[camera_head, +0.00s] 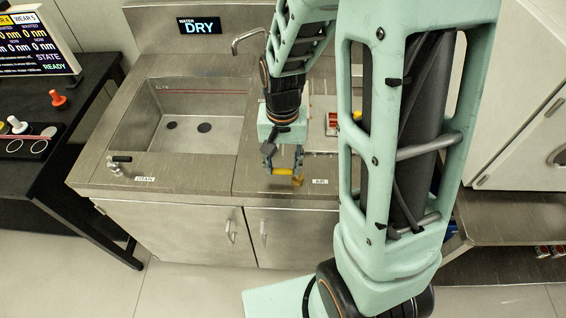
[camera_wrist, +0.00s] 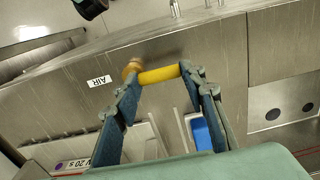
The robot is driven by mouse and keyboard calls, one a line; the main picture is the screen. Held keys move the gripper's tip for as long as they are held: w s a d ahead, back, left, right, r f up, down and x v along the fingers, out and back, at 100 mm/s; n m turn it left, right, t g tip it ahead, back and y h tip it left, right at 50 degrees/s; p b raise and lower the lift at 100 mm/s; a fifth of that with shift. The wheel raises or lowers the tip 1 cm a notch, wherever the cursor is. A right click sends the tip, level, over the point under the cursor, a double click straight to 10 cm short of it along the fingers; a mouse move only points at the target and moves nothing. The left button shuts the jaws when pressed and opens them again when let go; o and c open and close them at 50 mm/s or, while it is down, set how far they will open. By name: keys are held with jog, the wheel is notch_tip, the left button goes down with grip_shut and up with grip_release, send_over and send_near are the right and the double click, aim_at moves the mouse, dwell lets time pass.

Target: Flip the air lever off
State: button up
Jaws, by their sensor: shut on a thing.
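The air lever has a yellow handle (camera_head: 281,171) on a brass-coloured base (camera_head: 297,181), near the front edge of the steel counter beside the AIR label (camera_head: 320,182). In the wrist view, the yellow handle (camera_wrist: 160,74) lies crosswise between the fingertips, with the brass base (camera_wrist: 132,66) at its left end. My gripper (camera_head: 284,165) reaches down over the lever and is shut on the handle; the wrist view shows both fingers of my gripper (camera_wrist: 160,78) at the handle's ends.
A sink (camera_head: 195,115) with a curved faucet (camera_head: 248,37) is left of the lever. A second, black-handled lever (camera_head: 120,159) stands at the counter's left front. A sign reading WATER DRY (camera_head: 197,27) is on the back wall. A white cabinet (camera_head: 525,110) stands at the right.

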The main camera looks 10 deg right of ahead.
dwell(0.5)
jog(key=o, duration=1.2)
jog(key=shift+c, duration=0.2)
notch_tip(320, 180, up, 12)
